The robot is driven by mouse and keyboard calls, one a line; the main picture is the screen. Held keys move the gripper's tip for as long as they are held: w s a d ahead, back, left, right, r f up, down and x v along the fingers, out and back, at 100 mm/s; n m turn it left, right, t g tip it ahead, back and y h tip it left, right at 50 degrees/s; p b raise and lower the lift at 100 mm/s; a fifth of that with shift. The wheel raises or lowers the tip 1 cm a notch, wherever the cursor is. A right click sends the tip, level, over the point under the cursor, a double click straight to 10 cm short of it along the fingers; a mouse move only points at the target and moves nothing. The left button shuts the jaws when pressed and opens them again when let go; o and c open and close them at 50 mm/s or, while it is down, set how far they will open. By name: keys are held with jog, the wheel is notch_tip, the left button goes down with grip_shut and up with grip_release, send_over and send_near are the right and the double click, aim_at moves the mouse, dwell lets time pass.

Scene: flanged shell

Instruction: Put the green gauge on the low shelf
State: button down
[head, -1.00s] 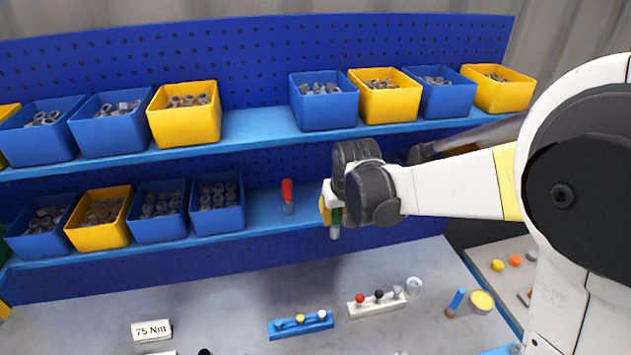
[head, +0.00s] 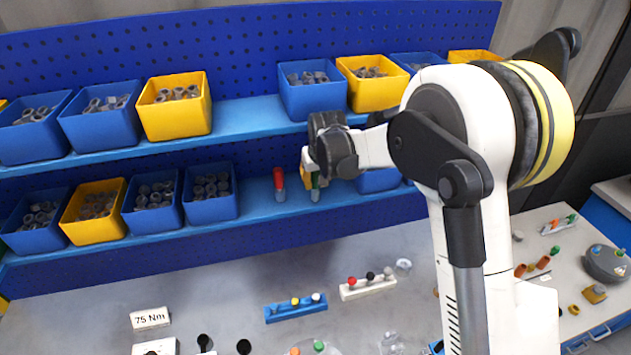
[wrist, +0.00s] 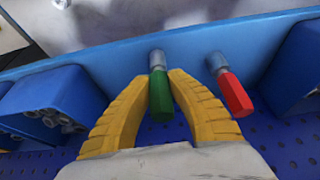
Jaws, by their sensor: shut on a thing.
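The green gauge (head: 315,182) has a green handle and a grey metal end pointing down. It shows upright in the head view, at the low shelf (head: 258,208), just right of the red gauge. In the wrist view the green gauge (wrist: 160,96) sits between the yellow fingers of my gripper (wrist: 160,84). My gripper (head: 312,180) is shut on its green handle. Its grey end is over the shelf's surface; I cannot tell whether it touches. The fingers partly hide the gauge in the head view.
A red gauge (head: 279,182) stands on the low shelf close beside the green one. A blue bin (head: 211,195) stands to the left, and another blue bin (head: 378,180) to the right. The upper shelf (head: 245,115) with bins is above my gripper.

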jog(key=shift+f, duration=0.15)
jog(key=c, duration=1.7)
grip_release()
jog(key=shift+w+f, duration=0.1)
jog(key=shift+f, duration=0.05)
jog(key=o, duration=0.3)
jog(key=shift+o, duration=0.2)
